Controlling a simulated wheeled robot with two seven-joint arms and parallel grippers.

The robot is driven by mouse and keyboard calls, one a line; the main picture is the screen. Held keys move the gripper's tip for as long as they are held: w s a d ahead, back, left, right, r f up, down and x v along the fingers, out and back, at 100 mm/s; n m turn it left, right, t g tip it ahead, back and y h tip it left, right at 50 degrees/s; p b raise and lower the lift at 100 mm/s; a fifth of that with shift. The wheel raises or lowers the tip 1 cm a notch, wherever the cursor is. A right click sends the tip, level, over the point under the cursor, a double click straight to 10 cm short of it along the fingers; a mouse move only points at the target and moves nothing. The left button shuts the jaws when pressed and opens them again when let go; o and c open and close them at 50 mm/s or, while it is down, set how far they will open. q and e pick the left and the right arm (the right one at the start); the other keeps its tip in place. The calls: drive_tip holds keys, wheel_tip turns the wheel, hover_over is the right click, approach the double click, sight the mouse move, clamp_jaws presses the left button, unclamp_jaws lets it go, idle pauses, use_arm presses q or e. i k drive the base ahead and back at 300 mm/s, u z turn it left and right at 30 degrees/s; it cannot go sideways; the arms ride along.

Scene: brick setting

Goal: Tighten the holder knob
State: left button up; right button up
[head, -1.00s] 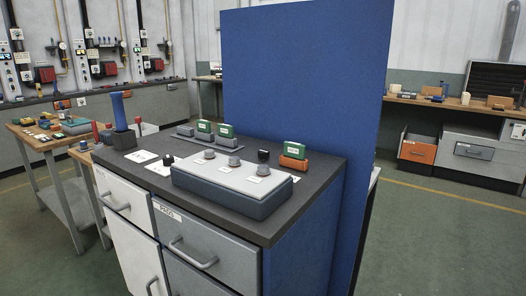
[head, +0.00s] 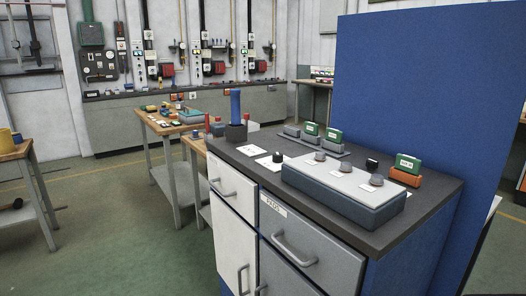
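Neither of my grippers shows in the head view. I cannot tell which part is the holder knob. A blue upright rod (head: 236,104) stands in a dark block holder (head: 236,132) at the back left of the dark cabinet top (head: 250,150). A small black knob (head: 277,157) sits on the top beside white cards. A grey box with a light upper plate (head: 345,178) carries several small grey knobs (head: 320,156). Another black knob (head: 371,164) stands behind that box.
Green labelled blocks (head: 311,128) sit in grey bases, and one green block (head: 407,163) sits in an orange base. A blue panel (head: 430,90) rises behind the cabinet. Wooden tables stand at left (head: 15,150) and behind (head: 180,125). The green floor (head: 120,230) between is open.

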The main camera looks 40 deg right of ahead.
sight(371, 163)
drive_tip(key=u, duration=0.95)
drive_tip(key=k, duration=1)
drive_tip(key=z, duration=1.55)
